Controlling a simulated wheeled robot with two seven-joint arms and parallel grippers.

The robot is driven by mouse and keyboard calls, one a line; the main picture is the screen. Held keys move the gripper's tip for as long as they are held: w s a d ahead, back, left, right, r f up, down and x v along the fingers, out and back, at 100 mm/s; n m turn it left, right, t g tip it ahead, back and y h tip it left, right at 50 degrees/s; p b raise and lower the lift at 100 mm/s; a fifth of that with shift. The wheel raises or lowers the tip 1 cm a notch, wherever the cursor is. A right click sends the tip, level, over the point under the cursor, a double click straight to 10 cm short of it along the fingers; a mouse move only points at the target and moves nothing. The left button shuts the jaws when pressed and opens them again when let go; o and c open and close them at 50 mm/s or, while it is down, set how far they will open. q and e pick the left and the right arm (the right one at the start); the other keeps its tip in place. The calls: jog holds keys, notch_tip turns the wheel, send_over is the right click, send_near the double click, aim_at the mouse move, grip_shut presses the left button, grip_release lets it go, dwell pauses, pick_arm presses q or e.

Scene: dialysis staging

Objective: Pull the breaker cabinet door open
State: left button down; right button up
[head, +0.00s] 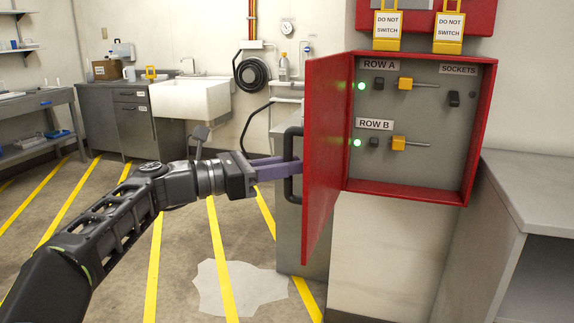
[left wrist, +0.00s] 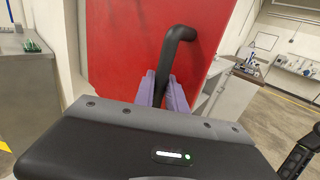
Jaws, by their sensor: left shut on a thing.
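The red breaker cabinet (head: 480,130) is on the wall at the right of the head view. Its red door (head: 322,150) stands wide open, swung out to the left on its left side. A black bar handle (head: 289,185) is on the door's outer face; it also shows in the left wrist view (left wrist: 183,36). My left gripper (head: 291,168) is shut on the handle, with its purple fingers (left wrist: 158,90) on either side of the bar. Inside are rows marked ROW A and ROW B with green lights, black switches and yellow lockout pieces. My right gripper is not in view.
Two yellow DO NOT SWITCH tags (head: 387,28) hang above the cabinet. A grey counter (head: 535,190) stands at the right, below the cabinet. A white sink (head: 190,100) and grey cupboards are at the back left. The striped floor at the left is open, with a pale patch (head: 238,290).

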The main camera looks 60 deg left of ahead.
pick_arm(q)
jog(key=c, duration=1.6)
grip_release()
jog(key=shift+w, duration=0.1)
jog(key=p+v, duration=0.2)
jog(key=v, duration=0.5)
jog(key=shift+s, duration=0.4)
